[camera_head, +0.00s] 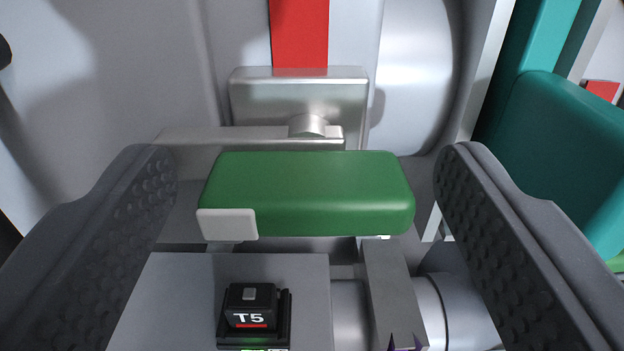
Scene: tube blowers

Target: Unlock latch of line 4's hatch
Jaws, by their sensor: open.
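A green rounded block (310,190), which looks like the latch handle, lies crosswise in the middle of the view. A pale grey tab (228,224) sits at its lower left corner. Behind it is a metal latch plate (297,95) with a flat bar (240,138) and a round pin (309,125). My gripper (312,185) is open, with one dark studded finger on each side of the green block. Gaps show between the block and both fingers, the right one narrower. No line number 4 is visible.
A black device marked T5 (250,312) sits on a grey box (170,300) below. A grey bar (390,285) and cylinder (458,305) are lower right. A teal post and block (560,150) stand right, beside my right finger. A red strip (299,35) rises behind.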

